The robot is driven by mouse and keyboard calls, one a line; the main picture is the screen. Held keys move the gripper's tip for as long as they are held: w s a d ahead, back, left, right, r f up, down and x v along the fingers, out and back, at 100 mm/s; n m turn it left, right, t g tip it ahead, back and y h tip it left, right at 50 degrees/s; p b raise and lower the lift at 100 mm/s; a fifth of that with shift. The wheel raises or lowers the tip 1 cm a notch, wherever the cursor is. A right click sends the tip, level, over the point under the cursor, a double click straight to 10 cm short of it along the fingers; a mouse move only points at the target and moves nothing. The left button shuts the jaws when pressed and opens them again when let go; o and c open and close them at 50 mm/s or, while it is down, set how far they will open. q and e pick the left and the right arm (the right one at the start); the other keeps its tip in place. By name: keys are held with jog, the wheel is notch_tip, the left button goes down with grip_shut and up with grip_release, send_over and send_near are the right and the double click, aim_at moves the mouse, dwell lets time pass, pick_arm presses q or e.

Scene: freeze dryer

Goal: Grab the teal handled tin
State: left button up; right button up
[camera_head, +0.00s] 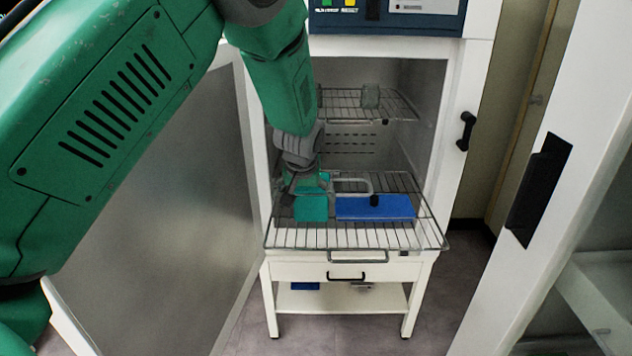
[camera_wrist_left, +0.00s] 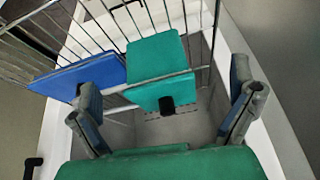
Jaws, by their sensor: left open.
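The teal tin (camera_head: 311,207) sits on the pulled-out wire rack in the freeze dryer, left of a blue tin (camera_head: 388,207). My left gripper (camera_head: 308,182) is over the rack by the teal tin, and my arm partly hides the tin's back. In the left wrist view my left gripper (camera_wrist_left: 166,112) is open, its fingers spread on either side of the handle. No contact shows. The blue tin (camera_wrist_left: 80,74) lies beyond the left finger. My right gripper is out of view.
The wire rack (camera_head: 350,240) juts from the dryer chamber. An upper rack (camera_head: 345,104) holds a small grey item. The open dryer door (camera_head: 165,215) stands at left, a white panel (camera_head: 530,150) at right. A white stand (camera_head: 340,298) is below.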

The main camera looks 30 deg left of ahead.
pick_arm(q)
jog(key=w+r, duration=0.4)
jog(key=r, duration=0.5)
jog(key=shift+n+t, duration=0.3)
jog(key=shift+n, duration=0.2)
jog(key=x, duration=0.8)
jog(key=shift+s+a+r, duration=0.1)
jog(key=shift+a, duration=0.3)
jog(key=shift+a+f, duration=0.2)
jog(key=shift+f, duration=0.25)
jog(key=p+x, duration=0.1)
jog(key=x, duration=0.4)
jog(key=shift+d+f, duration=0.1)
jog(key=shift+c, duration=0.5)
jog(key=c, duration=1.3)
